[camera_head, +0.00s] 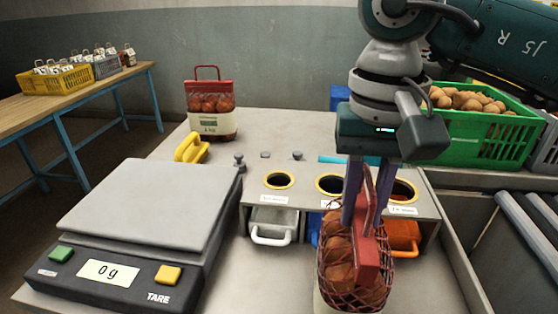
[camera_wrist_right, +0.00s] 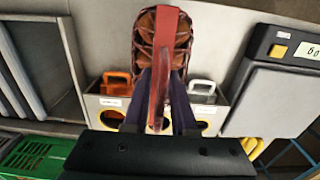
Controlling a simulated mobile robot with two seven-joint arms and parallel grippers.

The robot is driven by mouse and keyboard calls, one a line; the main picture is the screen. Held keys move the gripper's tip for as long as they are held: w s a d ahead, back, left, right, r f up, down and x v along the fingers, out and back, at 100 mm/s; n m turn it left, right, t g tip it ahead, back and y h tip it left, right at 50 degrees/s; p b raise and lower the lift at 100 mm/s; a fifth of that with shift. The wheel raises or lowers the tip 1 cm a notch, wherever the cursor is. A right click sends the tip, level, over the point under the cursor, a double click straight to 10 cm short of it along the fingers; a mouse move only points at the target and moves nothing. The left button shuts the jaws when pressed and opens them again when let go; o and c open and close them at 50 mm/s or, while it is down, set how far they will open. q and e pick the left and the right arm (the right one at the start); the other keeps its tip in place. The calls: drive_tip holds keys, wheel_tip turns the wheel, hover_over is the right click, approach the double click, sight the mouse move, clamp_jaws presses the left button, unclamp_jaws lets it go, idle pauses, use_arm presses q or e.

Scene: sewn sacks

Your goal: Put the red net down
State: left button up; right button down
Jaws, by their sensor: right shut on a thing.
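The red net (camera_head: 338,268), filled with brown round produce, hangs upright from my right gripper (camera_head: 362,212). The gripper's two fingers are shut on its red handle strap. The net is in front of the sorting box, to the right of the scale; its lower end is cut off by the picture's edge, so I cannot tell whether it touches the table. In the right wrist view the net (camera_wrist_right: 147,42) lies beyond the fingers (camera_wrist_right: 160,100), with the red strap running between them. My left gripper is not in view.
A scale (camera_head: 150,205) reading 0 g stands at left. A box with round holes (camera_head: 258,212) and small drawers is behind the net. A second red net bag (camera_head: 210,122) and a yellow handle (camera_head: 191,149) stand farther back. A green crate (camera_head: 480,135) is at right.

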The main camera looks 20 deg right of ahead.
drive_tip(key=shift+f, duration=0.45)
drive_tip(key=shift+w+f+b, duration=0.1)
drive_tip(key=shift+b, duration=0.2)
drive_tip(key=c, duration=0.7)
unclamp_jaws()
